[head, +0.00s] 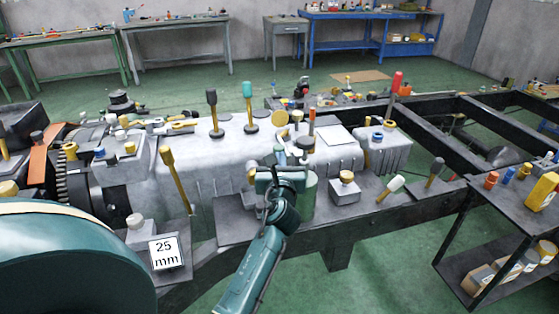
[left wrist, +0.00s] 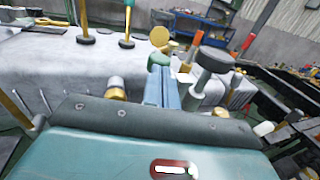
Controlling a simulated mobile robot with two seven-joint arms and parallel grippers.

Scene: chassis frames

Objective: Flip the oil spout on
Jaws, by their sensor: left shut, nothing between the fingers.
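My left gripper (head: 279,153) reaches up over the engine block's front edge. In the left wrist view its blue-grey fingers (left wrist: 163,82) are shut together with nothing between them. A green can (head: 309,197) stands just right of the gripper, partly hidden by my arm. A dark grey round cap on a stem (head: 306,143) rises beside the fingertips; it looks close to their right in the left wrist view (left wrist: 216,60). A yellow disc (head: 281,118) stands upright behind the fingertips. I cannot tell which part is the oil spout. My right gripper is not in view.
The grey engine block (head: 185,150) carries several upright handles. A grey box with a yellow knob (head: 345,187) and a white-headed mallet (head: 391,187) sit right of the can. A "25 mm" sign (head: 165,253) stands at left. A dark cart (head: 490,200) is at right.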

